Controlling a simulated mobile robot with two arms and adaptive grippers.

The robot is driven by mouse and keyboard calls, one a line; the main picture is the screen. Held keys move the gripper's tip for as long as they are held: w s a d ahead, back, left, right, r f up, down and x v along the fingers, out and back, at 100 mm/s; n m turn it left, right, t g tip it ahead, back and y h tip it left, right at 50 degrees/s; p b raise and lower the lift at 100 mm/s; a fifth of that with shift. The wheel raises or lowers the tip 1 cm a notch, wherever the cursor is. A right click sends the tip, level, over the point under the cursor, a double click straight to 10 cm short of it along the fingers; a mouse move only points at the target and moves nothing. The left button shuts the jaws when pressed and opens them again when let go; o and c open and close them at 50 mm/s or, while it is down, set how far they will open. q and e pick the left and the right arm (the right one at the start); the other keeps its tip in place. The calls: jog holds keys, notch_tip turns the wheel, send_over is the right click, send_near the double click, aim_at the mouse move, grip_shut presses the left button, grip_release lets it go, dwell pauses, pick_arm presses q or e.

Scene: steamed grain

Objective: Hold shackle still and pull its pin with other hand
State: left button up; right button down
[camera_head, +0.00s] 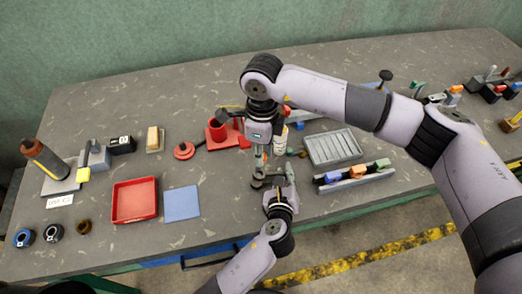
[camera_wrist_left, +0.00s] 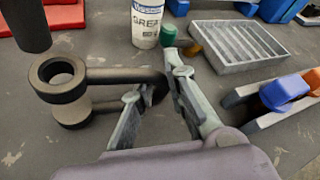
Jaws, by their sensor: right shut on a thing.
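The dark shackle (camera_wrist_left: 112,76) lies level in the left wrist view, its two ring-shaped eyes one above the other at the left. The hole of the upper eye looks empty. It also shows small in the head view (camera_head: 258,181).
A white grease can (camera_wrist_left: 148,20) and a grey ribbed tray (camera_head: 333,148) stand behind the shackle. A rack with coloured blocks (camera_head: 355,176) is at its right. A red tray (camera_head: 134,200) and blue mat (camera_head: 181,203) lie left. A red stand (camera_head: 217,132) is close to my right gripper.

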pick_arm(q)
jog(key=o, duration=0.5)
jog(key=v, duration=1.1)
jog(key=shift+s+r, duration=0.15)
jog(key=shift+s, duration=0.25)
jog(key=shift+a, duration=0.1)
